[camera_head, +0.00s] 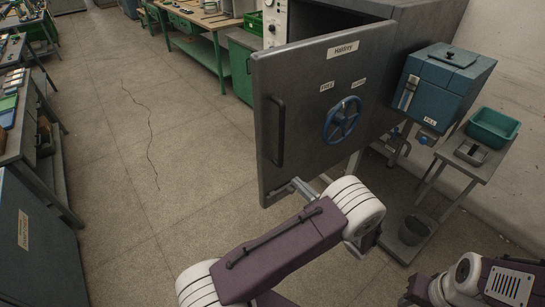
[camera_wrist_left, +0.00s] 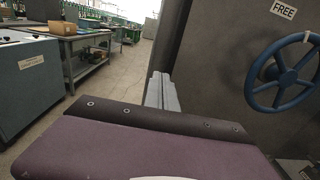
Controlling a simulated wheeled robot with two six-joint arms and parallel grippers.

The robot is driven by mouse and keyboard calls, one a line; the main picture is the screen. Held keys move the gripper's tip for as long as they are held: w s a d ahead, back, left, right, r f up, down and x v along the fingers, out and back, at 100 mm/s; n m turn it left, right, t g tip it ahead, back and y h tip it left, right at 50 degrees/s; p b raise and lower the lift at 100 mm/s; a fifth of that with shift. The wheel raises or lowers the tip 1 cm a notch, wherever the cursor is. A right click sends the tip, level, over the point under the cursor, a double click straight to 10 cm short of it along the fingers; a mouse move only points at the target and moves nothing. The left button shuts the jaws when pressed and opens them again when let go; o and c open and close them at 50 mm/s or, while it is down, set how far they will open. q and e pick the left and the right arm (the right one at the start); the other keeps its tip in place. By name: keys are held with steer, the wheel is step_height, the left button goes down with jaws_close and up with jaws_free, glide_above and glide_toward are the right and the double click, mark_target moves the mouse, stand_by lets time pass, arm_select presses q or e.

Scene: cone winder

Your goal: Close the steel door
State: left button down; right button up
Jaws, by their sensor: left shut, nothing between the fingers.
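The steel door (camera_head: 310,95) is a dark grey slab with a black bar handle (camera_head: 277,132), a blue handwheel (camera_head: 342,120) and small labels. It stands open, swung out from the dark cabinet (camera_head: 425,20) behind it. My left gripper (camera_head: 293,187) is shut and empty at the lower edge of the door, below the handle; I cannot tell whether it touches. In the left wrist view the gripper (camera_wrist_left: 162,92) points along the door face (camera_wrist_left: 225,70), with the blue wheel (camera_wrist_left: 285,72) to the right. My right arm shows at lower right, but its gripper is out of view.
Workbenches line the left and back. The floor (camera_head: 150,150) left of the door is clear except for a thin dark line.

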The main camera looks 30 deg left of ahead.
mark_target(267, 154)
arm_select(q)
steer(key=p+x, duration=0.1)
steer(key=x, duration=0.3)
steer(key=p+x, duration=0.1)
steer(key=x, duration=0.3)
steer(key=p+x, duration=0.1)
steer(key=x, duration=0.4)
steer(key=shift+s+a+p, duration=0.15)
steer(key=shift+s+p, duration=0.1)
steer(key=shift+p, duration=0.15)
steer(key=shift+w+a, duration=0.25)
steer(key=shift+a, duration=0.25)
